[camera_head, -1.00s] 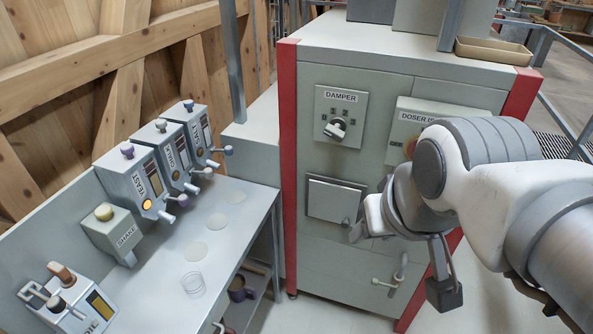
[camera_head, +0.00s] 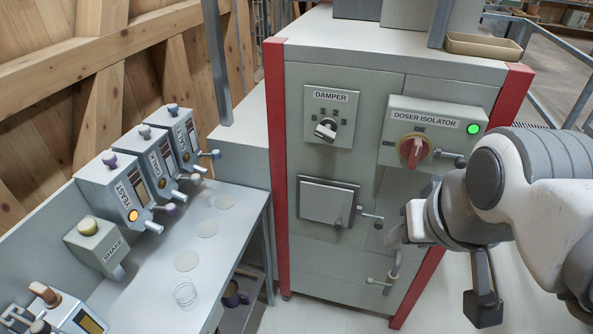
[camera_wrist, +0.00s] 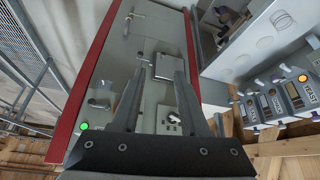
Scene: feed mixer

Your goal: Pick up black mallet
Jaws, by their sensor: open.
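I cannot make out a black mallet in either view. My gripper (camera_wrist: 163,72) is open and empty in the wrist view, its two dark fingers apart and pointing toward the front of the grey cabinet. In the head view my arm reaches in from the right, in front of the cabinet's right side and below the doser isolator (camera_head: 437,130). The arm hides part of the cabinet's lower right and the floor there.
The grey cabinet (camera_head: 310,255) with red edges carries a damper dial (camera_head: 326,130), a small hatch (camera_head: 325,202) and a valve handle (camera_head: 380,282). A metal counter (camera_head: 160,262) with several dispensers stands left. A purple mug (camera_head: 233,297) sits on its lower shelf. A beige tray (camera_head: 485,46) lies on top.

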